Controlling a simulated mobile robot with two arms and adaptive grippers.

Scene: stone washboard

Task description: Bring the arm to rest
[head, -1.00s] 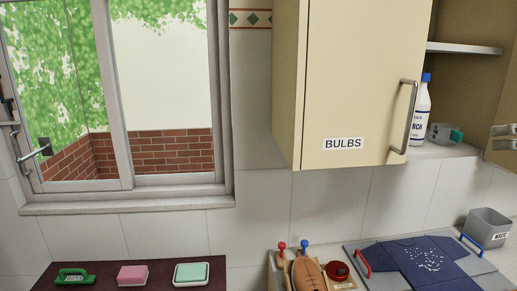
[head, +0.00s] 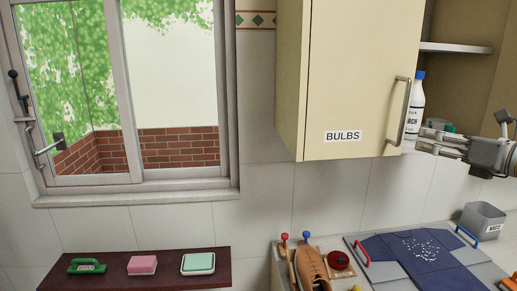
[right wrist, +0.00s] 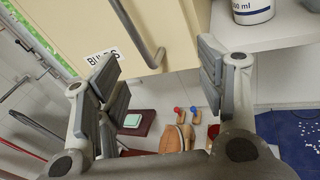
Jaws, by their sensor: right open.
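My right gripper (head: 424,142) reaches in from the right edge in the head view, in front of the open cupboard shelf. Its fingers point left, apart, with nothing between them. In the right wrist view the same gripper (right wrist: 160,75) is open and empty, its two padded fingers spread wide. The handle (right wrist: 140,35) of the cupboard door shows beyond and between the fingers; I cannot tell any contact. My left gripper is in neither view.
The closed BULBS cupboard (head: 350,70) is left of my right gripper. A white bottle (head: 414,105) stands on the shelf behind. Below are a blue cloth (head: 420,255), a brown shoe (head: 313,268), a grey bin (head: 483,222) and a dark shelf (head: 160,274) with small items.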

